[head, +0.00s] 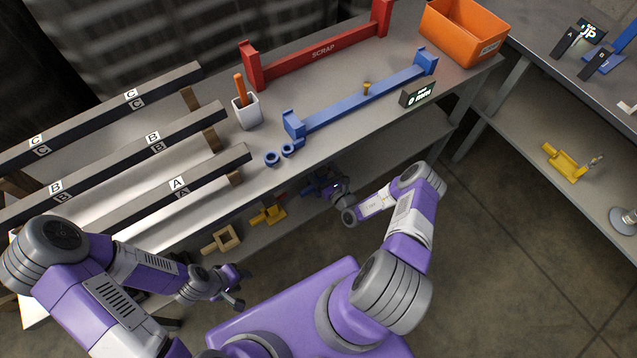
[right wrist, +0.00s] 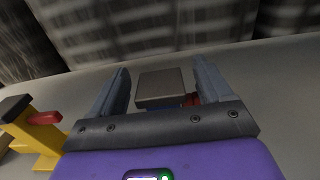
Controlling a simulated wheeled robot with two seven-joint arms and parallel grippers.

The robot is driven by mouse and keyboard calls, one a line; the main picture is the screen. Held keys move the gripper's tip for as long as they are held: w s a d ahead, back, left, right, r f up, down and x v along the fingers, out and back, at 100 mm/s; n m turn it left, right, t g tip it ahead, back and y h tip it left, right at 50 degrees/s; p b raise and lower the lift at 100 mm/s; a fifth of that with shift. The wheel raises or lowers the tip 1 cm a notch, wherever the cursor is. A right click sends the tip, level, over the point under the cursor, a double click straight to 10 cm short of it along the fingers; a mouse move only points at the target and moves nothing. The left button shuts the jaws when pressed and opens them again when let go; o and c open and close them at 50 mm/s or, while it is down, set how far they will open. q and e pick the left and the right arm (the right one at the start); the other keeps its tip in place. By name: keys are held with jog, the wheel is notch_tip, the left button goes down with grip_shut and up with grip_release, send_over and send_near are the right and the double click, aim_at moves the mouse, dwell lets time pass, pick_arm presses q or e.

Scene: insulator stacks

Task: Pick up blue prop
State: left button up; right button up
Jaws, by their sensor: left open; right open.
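The blue prop (head: 311,189) is on the lower shelf under the workbench, partly hidden by my right gripper (head: 328,186). In the right wrist view, a grey square-topped block (right wrist: 160,84), likely the prop's top, lies between the two spread fingers of my right gripper (right wrist: 160,70). A bit of red shows beside it, and the rest is hidden behind the gripper body. I cannot tell whether the fingers touch it. My left gripper (head: 235,290) is open and empty, low in front of the bench and away from the prop.
A yellow prop (head: 268,214) stands left on the shelf; it also shows in the right wrist view (right wrist: 40,135). A wooden frame (head: 222,240) sits farther left. The bench top above carries a blue cradle (head: 360,103), a red scrap rack (head: 325,51) and an orange bin (head: 462,32).

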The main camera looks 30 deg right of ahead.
jog(key=shift+c, duration=0.3)
grip_shut()
jog(key=shift+r, duration=0.2)
